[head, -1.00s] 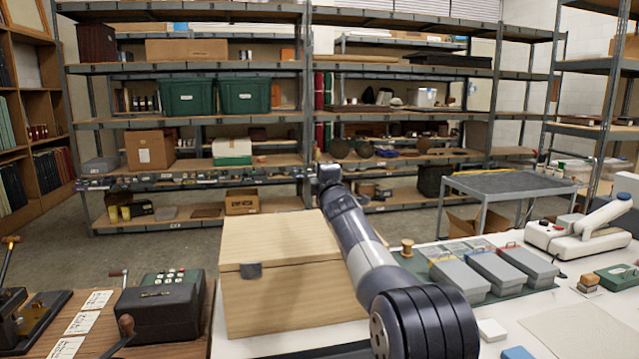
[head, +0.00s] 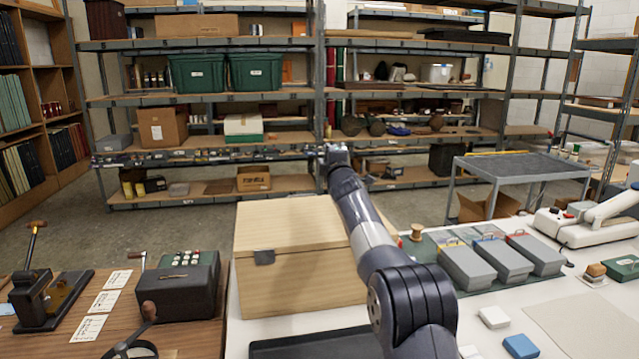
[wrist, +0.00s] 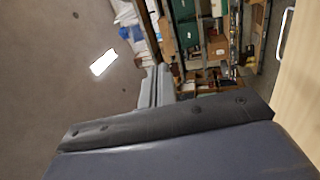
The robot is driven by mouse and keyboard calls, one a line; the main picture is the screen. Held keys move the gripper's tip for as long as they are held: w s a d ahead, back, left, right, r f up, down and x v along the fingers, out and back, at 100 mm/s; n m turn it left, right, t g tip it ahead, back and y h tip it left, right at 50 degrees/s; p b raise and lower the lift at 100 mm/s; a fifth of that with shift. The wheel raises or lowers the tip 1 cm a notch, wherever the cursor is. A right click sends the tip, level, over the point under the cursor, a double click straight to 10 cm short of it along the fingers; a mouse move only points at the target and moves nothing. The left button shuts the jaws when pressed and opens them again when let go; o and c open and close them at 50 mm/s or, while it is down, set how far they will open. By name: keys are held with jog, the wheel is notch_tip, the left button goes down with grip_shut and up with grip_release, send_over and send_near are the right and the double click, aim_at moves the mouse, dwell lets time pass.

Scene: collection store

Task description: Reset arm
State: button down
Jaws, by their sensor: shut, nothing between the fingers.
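My gripper (head: 333,152) is at the far end of my raised arm in the head view. It is small there, with nothing visible in it, and is held in the air above and behind the wooden box. The wooden box (head: 290,285) with a dark latch stands shut on the white table, partly hidden by my arm.
Grey boxes (head: 500,262) lie on a green mat to the right of my arm. A black calculating machine (head: 178,288) stands on the wooden table at left. A grey cart (head: 520,165) stands behind. Shelving (head: 215,98) lines the back.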

jog(key=shift+p+x, duration=2.35)
jog(key=shift+p, duration=1)
jog(key=shift+f, duration=0.1)
